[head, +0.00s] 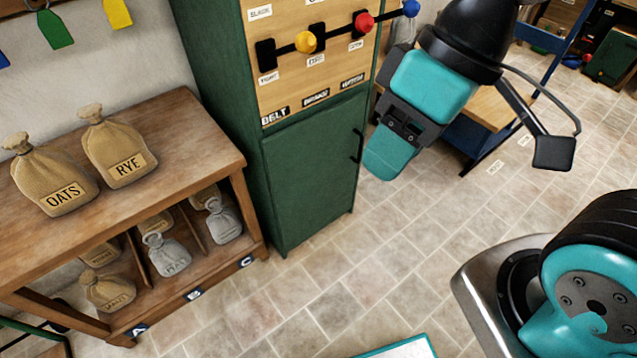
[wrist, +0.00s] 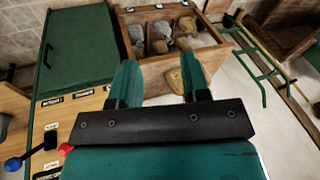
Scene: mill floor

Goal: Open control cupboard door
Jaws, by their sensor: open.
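The green control cupboard (head: 220,100) stands against the wall, with a wooden lever panel (head: 290,75) on its upper part. Its green door (head: 310,175) below the panel looks shut. A black upright handle (head: 357,146) sits near the door's right edge. In the wrist view the door (wrist: 85,50) is at upper left, with the handle (wrist: 48,55) at its left side. My gripper (head: 385,165) is in front and to the right of the handle, apart from it. The wrist view shows its two teal fingers (wrist: 162,75) open with nothing between them.
Levers with a yellow knob (head: 306,41), a red knob (head: 364,22) and a blue knob (head: 411,8) stick out above the door. A wooden shelf table (head: 190,120) with several sacks stands left of the cupboard. The tiled floor (head: 400,235) before the door is clear.

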